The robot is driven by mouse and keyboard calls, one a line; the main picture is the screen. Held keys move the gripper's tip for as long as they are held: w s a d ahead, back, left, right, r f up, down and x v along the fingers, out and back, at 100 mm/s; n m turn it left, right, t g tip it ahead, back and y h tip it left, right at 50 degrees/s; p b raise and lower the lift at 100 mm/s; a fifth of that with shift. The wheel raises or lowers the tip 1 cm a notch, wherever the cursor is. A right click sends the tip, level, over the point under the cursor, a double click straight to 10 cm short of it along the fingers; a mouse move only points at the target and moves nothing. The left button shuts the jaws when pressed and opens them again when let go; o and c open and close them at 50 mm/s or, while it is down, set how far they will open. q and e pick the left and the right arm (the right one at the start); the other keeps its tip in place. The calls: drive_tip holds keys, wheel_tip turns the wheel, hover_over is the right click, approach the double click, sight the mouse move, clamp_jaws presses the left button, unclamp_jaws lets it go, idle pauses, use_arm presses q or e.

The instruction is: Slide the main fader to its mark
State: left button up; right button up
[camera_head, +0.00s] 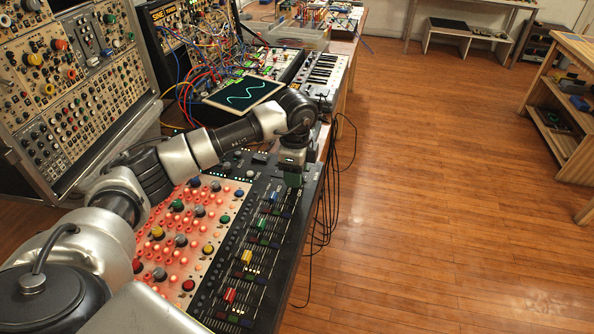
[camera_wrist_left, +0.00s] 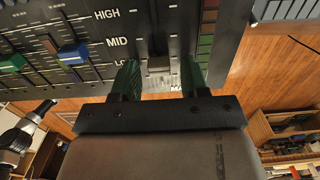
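The main fader (camera_wrist_left: 158,65) is a small grey cap in a dark vertical slot, low on its track in the left wrist view. The cap is about level with LO. A partly covered label starting MA lies below it. My left gripper (camera_wrist_left: 160,78) has green-tipped fingers, one on each side of the cap, with gaps visible; it is open. In the head view my left gripper (camera_head: 292,172) is over the console's far right end, hiding the fader. My right gripper is in neither view.
The black mixing console (camera_head: 262,285) carries several coloured faders, including a blue cap (camera_wrist_left: 72,52) and a green cap (camera_wrist_left: 12,63) left of the gripper. Cables hang off the right edge; the wooden floor (camera_head: 440,200) is clear.

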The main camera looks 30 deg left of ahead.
use_arm(q)
drive_tip(key=shift+r, duration=0.5)
wheel_tip(320, 180, up, 10)
drive_tip(key=shift+f, duration=0.1)
idle(0.5)
